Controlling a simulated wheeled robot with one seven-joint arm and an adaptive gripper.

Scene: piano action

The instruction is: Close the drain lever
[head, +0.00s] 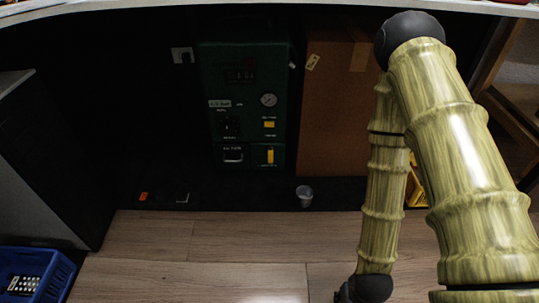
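A dark green machine (209,135) stands under the tabletop, with a dial gauge and small labels on its front. A small upright yellow lever (270,155) sits at its lower right, with a label below it too small to read. This looks like the drain lever. A yellow switch (269,124) is above it, and a dark panel with a light handle (233,156) is to its left. A clear cup (304,195) stands on the dark floor strip below and right of the lever. My gripper is out of view; my arm reaches down past the bottom edge on the right.
A brown box (335,130) stands right of the machine. The tabletop edge (270,6) overhangs it. A blue crate (60,285) is at lower left, beside a grey cabinet (40,160). Yellow items are partly hidden behind my arm. The wooden floor in front is clear.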

